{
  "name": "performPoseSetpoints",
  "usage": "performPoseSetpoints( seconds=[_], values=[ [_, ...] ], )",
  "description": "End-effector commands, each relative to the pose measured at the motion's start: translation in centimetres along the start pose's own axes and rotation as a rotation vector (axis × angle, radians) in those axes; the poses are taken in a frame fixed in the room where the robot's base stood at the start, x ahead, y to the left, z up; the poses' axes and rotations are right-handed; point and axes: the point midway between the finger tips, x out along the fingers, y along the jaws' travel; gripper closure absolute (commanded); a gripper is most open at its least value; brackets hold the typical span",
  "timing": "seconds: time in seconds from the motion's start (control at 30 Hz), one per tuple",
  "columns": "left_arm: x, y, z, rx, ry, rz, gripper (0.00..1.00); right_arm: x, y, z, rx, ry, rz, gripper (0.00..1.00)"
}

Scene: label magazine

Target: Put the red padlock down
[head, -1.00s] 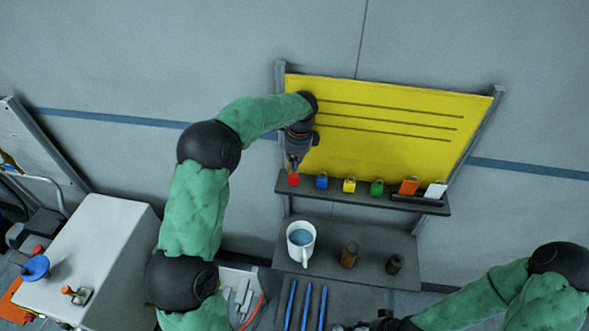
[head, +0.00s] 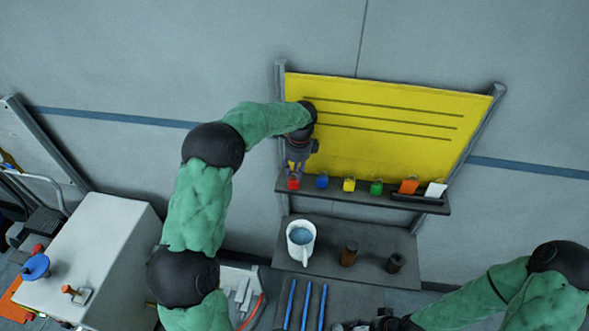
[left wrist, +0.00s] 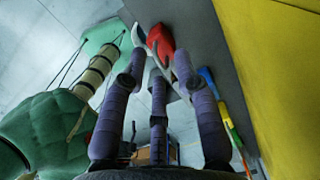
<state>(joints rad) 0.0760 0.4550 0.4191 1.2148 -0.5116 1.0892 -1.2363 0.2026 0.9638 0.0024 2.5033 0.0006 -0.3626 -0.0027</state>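The red padlock (head: 293,184) rests at the left end of the dark shelf (head: 335,192) under the yellow board. My left gripper (head: 297,170) is just above it. Its fingers are spread and look clear of the padlock's sides. In the left wrist view the red padlock (left wrist: 161,40) shows between and beyond the fingertips (left wrist: 158,65), with a gap beside it; the shackle is partly hidden. My right gripper (head: 388,322) is at the bottom edge of the head view, dark and too small to read.
Blue (head: 322,181), yellow (head: 349,184) and green (head: 376,187) padlocks stand along the shelf to the right. An orange (head: 409,186) and a white item (head: 436,189) stand at its right end. The yellow board (head: 390,130) rises behind. A mug (head: 301,253) stands on the lower shelf.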

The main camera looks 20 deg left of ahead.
Motion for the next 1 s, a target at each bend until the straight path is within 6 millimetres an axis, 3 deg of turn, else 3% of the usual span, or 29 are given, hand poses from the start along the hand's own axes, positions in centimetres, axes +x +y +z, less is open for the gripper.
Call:
performPoseSetpoints(
  seconds=[0.27, 0.7, 1.0],
  values=[
    [-2.1, -0.1, 0.0, 0.000, 0.000, -0.004, 0.69, 0.0, 0.0, 0.0, 0.000, 0.000, 0.000, 0.41],
    [-10.3, -0.1, 0.0, 0.000, 0.000, -0.002, 0.69, 0.2, 0.1, 0.0, 0.000, 0.000, 0.000, 0.41],
    [-12.3, 0.0, 0.0, 0.000, 0.000, -0.001, 0.69, 0.2, 0.1, 0.0, 0.000, 0.000, 0.000, 0.41]
  ],
)
